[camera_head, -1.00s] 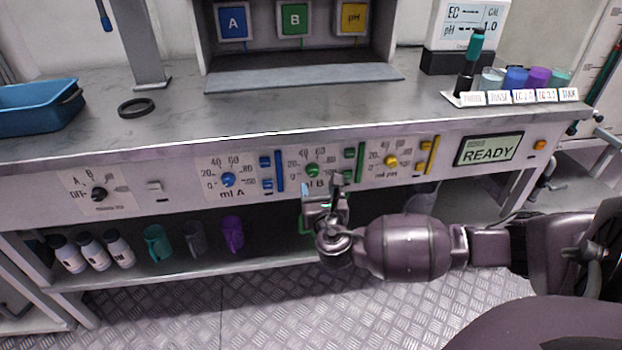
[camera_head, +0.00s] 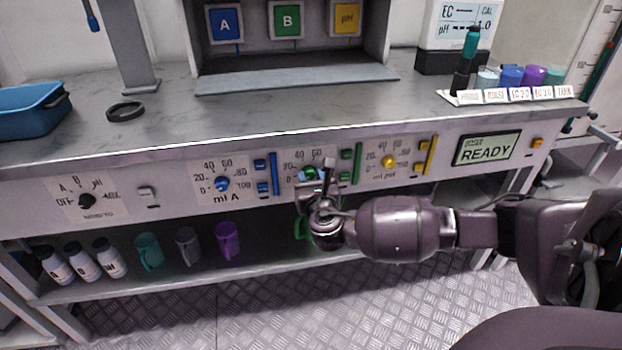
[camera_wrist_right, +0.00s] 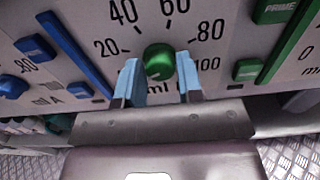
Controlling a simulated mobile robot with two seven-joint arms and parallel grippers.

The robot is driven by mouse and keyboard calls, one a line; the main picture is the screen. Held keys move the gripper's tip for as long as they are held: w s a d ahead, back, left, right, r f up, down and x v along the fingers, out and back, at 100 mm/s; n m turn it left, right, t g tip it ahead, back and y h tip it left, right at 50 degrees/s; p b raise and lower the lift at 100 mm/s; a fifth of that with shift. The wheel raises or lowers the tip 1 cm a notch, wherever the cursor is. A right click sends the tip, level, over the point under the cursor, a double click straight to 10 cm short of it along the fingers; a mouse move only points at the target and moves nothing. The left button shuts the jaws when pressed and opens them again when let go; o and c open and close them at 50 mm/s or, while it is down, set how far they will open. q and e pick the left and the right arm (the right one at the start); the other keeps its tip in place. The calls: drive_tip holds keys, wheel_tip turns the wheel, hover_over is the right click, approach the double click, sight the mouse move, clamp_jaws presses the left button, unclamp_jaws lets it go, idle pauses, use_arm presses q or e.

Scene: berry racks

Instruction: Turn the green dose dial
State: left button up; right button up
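The green dose dial (camera_wrist_right: 159,61) is a round knob on the front panel, with a scale of numbers around it. In the head view the green dial (camera_head: 310,173) is partly hidden by my right gripper (camera_head: 315,176). In the right wrist view my right gripper (camera_wrist_right: 160,78) is open, with a blue-tipped finger on each side of the dial's lower part. A gap shows at the left finger; the right finger is very close to the dial, and I cannot tell if it touches. My left gripper is not in view.
A blue dial (camera_head: 221,184) is left of the green one and a yellow dial (camera_head: 389,162) is right. Green buttons and a green bar (camera_head: 358,163) stand close beside the green dial. The bench top (camera_head: 290,110) overhangs above. A screen (camera_head: 486,148) reads READY.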

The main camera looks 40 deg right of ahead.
drive_tip(key=shift+c, duration=1.2)
